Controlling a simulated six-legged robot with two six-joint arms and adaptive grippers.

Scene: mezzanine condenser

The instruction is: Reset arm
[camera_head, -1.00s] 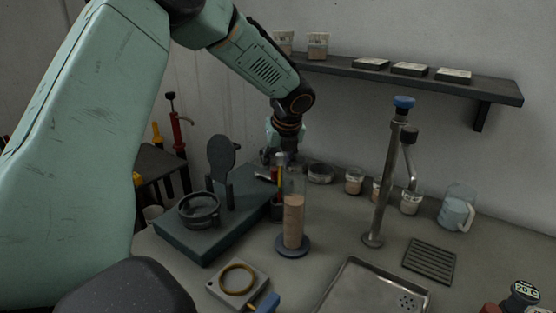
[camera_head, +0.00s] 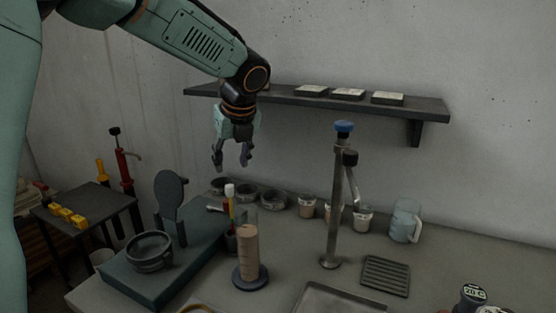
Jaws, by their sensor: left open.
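My left gripper (camera_head: 232,158) hangs at the end of my left arm, which comes in from the upper left. Its fingers point down and are spread apart, with nothing between them. It is in the air in front of the wall, above the back of the bench and below the shelf's left part. My right gripper is not in the picture.
The wall shelf (camera_head: 430,106) is beside my left wrist. A tap (camera_head: 335,210), a grate (camera_head: 386,276) and a jug (camera_head: 405,220) stand right.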

